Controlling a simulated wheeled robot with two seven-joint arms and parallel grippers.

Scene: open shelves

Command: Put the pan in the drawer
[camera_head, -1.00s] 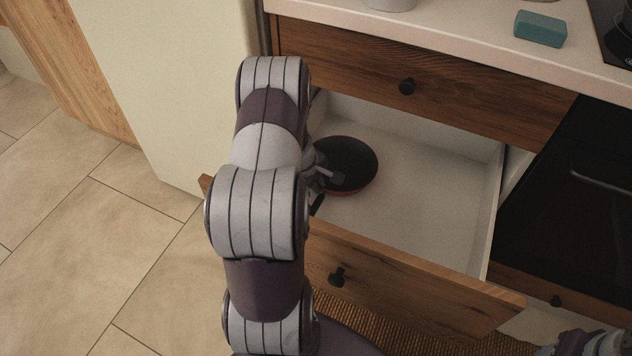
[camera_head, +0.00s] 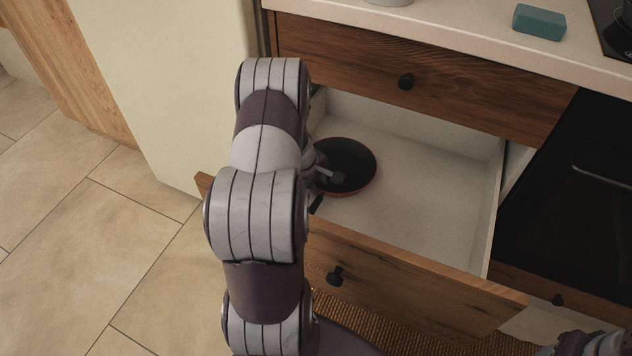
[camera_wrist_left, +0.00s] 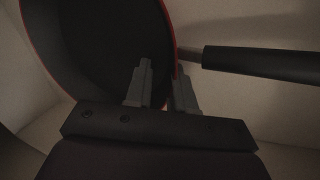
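The black pan (camera_head: 352,160) with a red outer rim is inside the open drawer (camera_head: 440,215), at its left side. It lies nearly flat, and I cannot tell whether it touches the drawer floor. My left gripper (camera_head: 338,178) reaches in from the left over the pan's near-left edge. In the left wrist view the pan (camera_wrist_left: 100,50) fills the upper left, its dark handle (camera_wrist_left: 260,62) pointing right. The left fingers (camera_wrist_left: 162,88) stand close together, with the pan's wall between them. My arm hides the pan's left part. My right gripper (camera_head: 592,345) shows only partly at the bottom right corner.
A closed upper drawer (camera_head: 440,85) sits just above the open one. A countertop (camera_head: 450,35) above carries a teal sponge (camera_head: 540,22). A dark oven (camera_head: 575,190) is on the right. The drawer's right half is empty.

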